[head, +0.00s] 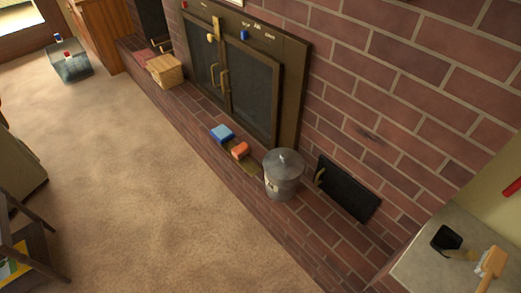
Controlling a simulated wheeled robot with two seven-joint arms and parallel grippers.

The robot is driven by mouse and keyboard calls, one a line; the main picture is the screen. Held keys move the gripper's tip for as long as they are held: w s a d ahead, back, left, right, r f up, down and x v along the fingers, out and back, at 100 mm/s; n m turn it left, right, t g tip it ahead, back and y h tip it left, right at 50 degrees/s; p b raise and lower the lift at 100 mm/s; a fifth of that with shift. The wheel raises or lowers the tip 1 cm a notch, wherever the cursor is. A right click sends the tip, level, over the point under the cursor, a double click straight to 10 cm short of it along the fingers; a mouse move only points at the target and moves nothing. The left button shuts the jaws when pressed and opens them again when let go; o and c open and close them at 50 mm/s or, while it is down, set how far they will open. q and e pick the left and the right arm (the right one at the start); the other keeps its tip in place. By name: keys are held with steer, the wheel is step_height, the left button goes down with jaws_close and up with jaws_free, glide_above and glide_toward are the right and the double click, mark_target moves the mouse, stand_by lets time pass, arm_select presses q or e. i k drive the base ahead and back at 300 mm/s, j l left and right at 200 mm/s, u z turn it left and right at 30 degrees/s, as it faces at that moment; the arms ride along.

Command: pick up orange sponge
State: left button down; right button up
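A small orange block-like thing (239,150), which looks like the orange sponge, lies on the brick hearth ledge. It sits just right of a blue block-like thing (222,133) and left of a grey metal bucket with a lid (284,174). Both small things seem to rest on a flat brownish piece, too small to make out. Neither of my grippers shows in the head view.
A fireplace with dark glass doors (250,92) stands behind the ledge. A wooden box (165,71) sits farther left on it. A light counter (425,268) with a brush (491,262) is at lower right. The carpet (140,170) in front is clear.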

mark_target(240, 151)
steer(key=i+j+z, duration=0.25)
steer(key=j+z, duration=0.25)
steer(key=j, duration=0.15)
steer(key=i+j+z, duration=0.25)
steer(key=j, duration=0.15)
steer(key=k, duration=0.05)
